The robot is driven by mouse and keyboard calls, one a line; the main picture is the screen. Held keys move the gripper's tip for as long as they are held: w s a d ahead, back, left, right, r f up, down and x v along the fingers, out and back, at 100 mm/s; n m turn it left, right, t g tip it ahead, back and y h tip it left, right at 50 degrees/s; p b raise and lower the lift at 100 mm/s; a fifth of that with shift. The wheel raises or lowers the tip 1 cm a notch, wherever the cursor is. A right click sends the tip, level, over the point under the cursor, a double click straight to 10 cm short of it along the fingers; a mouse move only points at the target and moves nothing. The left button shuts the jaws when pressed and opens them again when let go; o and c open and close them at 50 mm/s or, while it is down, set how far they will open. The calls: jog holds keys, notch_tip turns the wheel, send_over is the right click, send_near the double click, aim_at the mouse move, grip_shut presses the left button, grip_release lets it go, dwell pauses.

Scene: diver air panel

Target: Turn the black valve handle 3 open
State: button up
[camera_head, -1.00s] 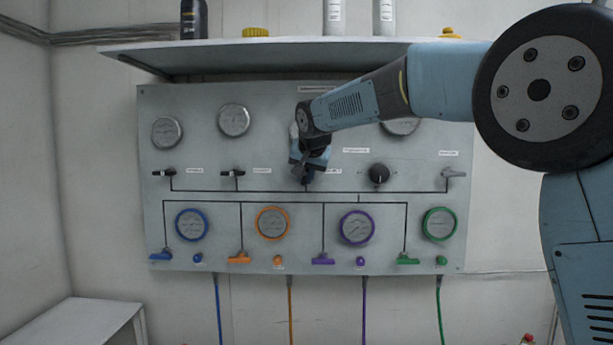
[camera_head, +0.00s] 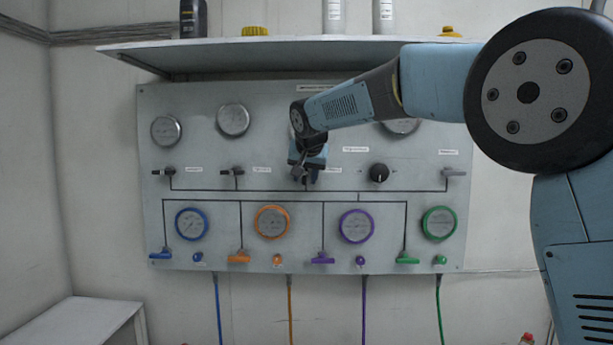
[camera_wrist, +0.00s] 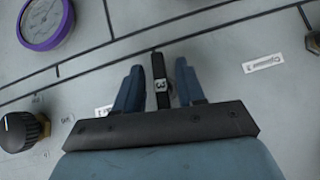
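In the head view my gripper (camera_head: 305,178) is at the panel's middle row and hides the handle.
The grey panel (camera_head: 270,98) carries two other black handles (camera_head: 164,171) at left, a black knob (camera_head: 379,173) and a grey handle (camera_head: 455,173) at right. Coloured gauges and handles sit below. A shelf (camera_head: 290,55) juts out above my forearm.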

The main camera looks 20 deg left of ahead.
jog(key=v, duration=1.3)
jog(key=shift+s+r, duration=0.2)
jog(key=shift+s, duration=0.05)
jog(key=shift+d, duration=0.1)
jog(key=s+d+f+h, duration=0.1)
jog(key=s+d+f, duration=0.15)
jog(key=d, duration=0.65)
jog(key=s+d+f+g, duration=0.1)
jog(key=s+d+f, duration=0.15)
jog(key=d, duration=0.65)
jog(key=s+d+f+h, duration=0.1)
jog(key=s+d+f, duration=0.15)
jog(key=d, duration=0.55)
jog(key=s+d+f+m+g+h, duration=0.1)
jog(key=s+d+f+m, duration=0.1)
jog(key=s+d+f, duration=1.4)
jog(key=s+f, duration=0.2)
jog(key=s, duration=0.2)
jog(key=shift+d+f+g, duration=0.3)
jog(key=shift+f+g, duration=0.05)
jog(key=shift+g, duration=0.05)
jog(key=shift+o, duration=0.2)
